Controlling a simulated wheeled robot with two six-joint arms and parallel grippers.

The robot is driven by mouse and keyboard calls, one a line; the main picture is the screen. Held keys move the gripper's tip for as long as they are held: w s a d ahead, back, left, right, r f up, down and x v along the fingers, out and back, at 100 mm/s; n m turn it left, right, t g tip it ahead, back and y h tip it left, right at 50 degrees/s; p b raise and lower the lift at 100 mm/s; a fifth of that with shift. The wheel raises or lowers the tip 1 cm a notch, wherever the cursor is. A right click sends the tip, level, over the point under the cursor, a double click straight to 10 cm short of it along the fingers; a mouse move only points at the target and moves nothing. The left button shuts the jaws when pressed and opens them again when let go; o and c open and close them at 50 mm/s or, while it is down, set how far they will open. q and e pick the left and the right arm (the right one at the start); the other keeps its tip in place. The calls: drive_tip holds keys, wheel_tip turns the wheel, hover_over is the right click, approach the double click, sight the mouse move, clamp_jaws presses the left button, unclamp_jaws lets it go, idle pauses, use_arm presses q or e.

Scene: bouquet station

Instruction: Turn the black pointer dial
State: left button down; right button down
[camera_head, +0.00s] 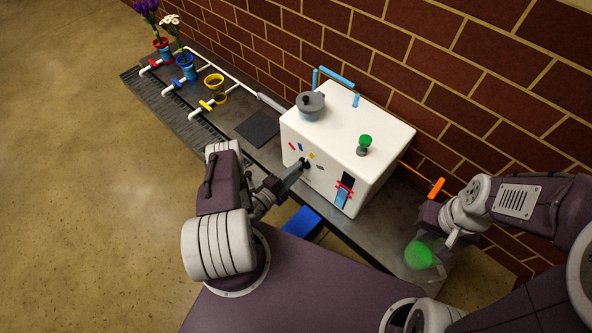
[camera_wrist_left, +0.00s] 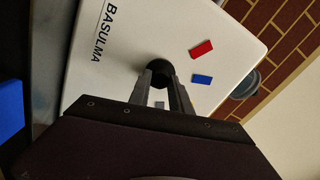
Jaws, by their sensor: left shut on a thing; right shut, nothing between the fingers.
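The black pointer dial (camera_head: 305,164) is on the front face of a white box (camera_head: 372,145). It also shows in the left wrist view (camera_wrist_left: 158,70) as a dark round knob. My left gripper (camera_head: 299,168) is shut on the dial, its two fingers on either side of it in the left wrist view. The fingers partly hide the dial, and I cannot tell which way its pointer faces. Coloured marks sit around it, among them a red one (camera_wrist_left: 201,49) and a blue one (camera_wrist_left: 202,79). My right gripper (camera_head: 446,244) is shut and empty at the right, away from the box.
A grey pot-like knob (camera_head: 311,105) and a green-topped knob (camera_head: 364,144) stand on the box. A green object (camera_head: 418,255) lies near my right gripper. A blue block (camera_head: 302,223) is below the box. Flower pots (camera_head: 186,68) and white pipes stand at the far left.

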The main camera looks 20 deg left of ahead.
use_arm(q)
drive_tip(key=shift+m, duration=0.6)
drive_tip(key=c, duration=1.2)
unclamp_jaws()
drive_tip(key=p+v, duration=0.3)
drive_tip(key=v, duration=0.6)
drive_tip(key=shift+s, duration=0.1)
